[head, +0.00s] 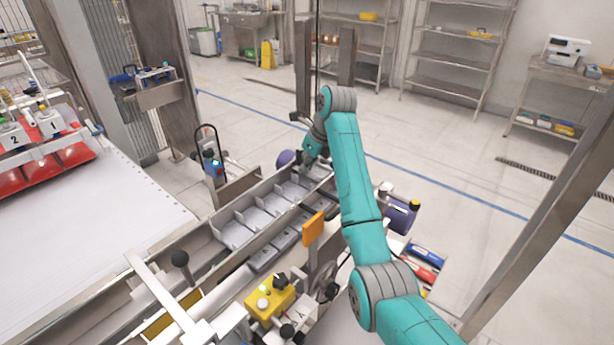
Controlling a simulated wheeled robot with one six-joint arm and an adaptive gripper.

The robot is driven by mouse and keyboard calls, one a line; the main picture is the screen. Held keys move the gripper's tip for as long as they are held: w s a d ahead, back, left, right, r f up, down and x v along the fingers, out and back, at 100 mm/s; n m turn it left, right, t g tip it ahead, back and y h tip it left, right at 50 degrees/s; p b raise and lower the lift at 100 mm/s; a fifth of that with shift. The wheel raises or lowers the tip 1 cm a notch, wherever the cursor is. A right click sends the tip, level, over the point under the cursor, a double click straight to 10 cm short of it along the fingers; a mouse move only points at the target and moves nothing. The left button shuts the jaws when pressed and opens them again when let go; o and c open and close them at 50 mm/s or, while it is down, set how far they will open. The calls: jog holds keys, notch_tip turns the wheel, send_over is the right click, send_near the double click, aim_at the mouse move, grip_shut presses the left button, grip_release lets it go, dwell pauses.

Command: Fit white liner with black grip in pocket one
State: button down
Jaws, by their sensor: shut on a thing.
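My gripper (309,161) is at the far end of a long metal trough (205,247), pointing down. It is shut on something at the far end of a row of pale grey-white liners. That piece seems to be a white liner (319,171), but the gripper and arm hide most of it, and no black grip can be made out. Several similar pale liners (236,234) sit side by side nearer in the trough. I cannot tell which pocket is pocket one.
Dark grey blocks (265,258) line the trough's right side. An orange plate (313,229) stands beside my arm. A purple round thing (286,158) is just left of my gripper. A yellow box with knobs (270,298) is in front. A white conveyor surface (90,240) lies left.

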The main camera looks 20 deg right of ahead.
aim_at(309, 172)
jog(key=shift+f, duration=1.8)
jog(key=shift+f, duration=0.15)
jog(key=c, duration=1.3)
grip_release()
